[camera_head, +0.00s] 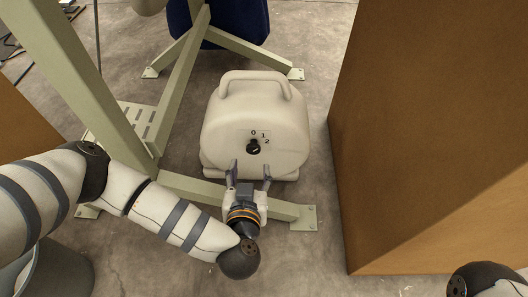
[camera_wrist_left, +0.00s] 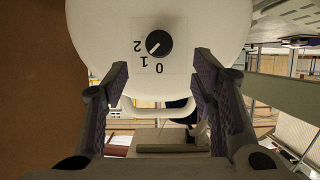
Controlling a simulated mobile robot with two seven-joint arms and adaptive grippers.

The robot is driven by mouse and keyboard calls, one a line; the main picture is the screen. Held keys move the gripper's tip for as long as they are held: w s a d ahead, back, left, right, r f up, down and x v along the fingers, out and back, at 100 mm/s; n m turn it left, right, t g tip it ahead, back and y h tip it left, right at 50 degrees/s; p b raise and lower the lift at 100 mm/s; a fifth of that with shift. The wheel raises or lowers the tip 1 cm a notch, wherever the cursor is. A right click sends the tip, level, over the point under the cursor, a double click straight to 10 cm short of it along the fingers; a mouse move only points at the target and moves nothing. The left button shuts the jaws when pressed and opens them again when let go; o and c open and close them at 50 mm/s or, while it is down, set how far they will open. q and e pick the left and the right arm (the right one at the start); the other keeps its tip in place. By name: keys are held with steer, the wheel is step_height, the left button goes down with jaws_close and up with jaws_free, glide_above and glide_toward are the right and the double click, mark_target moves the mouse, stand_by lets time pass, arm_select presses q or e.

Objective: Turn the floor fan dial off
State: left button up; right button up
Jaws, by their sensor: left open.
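The floor fan (camera_head: 257,105) is a cream, rounded housing with a top handle, standing on the floor ahead. Its black dial (camera_head: 253,147) sits low on the front, with 0, 1 and 2 marked around it. In the left wrist view the fan appears upside down, and the white line on the dial (camera_wrist_left: 159,43) seems to point toward 1. My left gripper (camera_head: 251,171) is open and empty just in front of the dial. In the left wrist view its fingers (camera_wrist_left: 159,78) are spread wide, apart from the dial. My right gripper is out of view.
A pale green metal frame (camera_head: 175,85) stands left of the fan, with a foot bar (camera_head: 285,211) running in front of it. A large brown box (camera_head: 420,130) stands close on the right. A grey bin (camera_head: 62,272) is at lower left.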

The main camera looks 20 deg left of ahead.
mark_target(253, 151)
arm_select(q)
steer(key=b+x, duration=0.4)
steer(key=x, duration=0.5)
steer(key=shift+s+f, duration=0.1)
steer(key=shift+f, duration=0.1)
steer(key=shift+w, duration=0.25)
steer(key=shift+c, duration=0.4)
steer(key=c, duration=1.1)
steer(key=shift+o, duration=0.2)
